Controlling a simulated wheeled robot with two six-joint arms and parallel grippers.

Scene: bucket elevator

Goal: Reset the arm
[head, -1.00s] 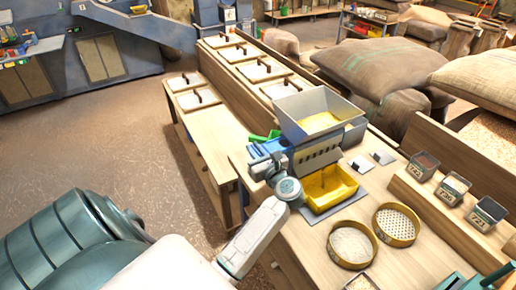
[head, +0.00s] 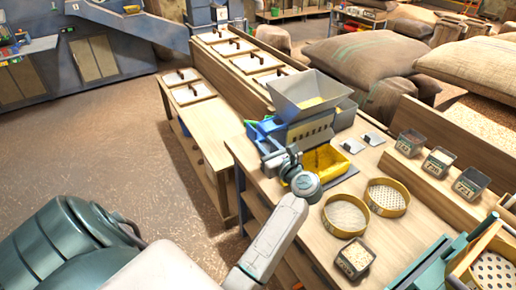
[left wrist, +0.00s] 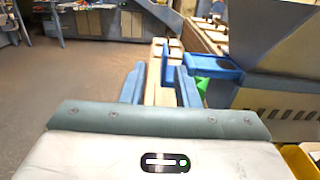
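My left arm comes in from the lower left in the head view. Its gripper (head: 262,137) is beside the left side of the grey hopper machine (head: 308,92), partly hidden by its own wrist. The yellow bin (head: 325,160) under the machine is partly covered by my wrist. My right gripper is not in view.
Two round sieves (head: 346,215) and a small box of grain (head: 355,258) lie on the bench near my forearm. Several labelled boxes (head: 438,161) stand on a ledge at right. A lower bench with lidded bins (head: 193,93) is at left. Floor at left is clear.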

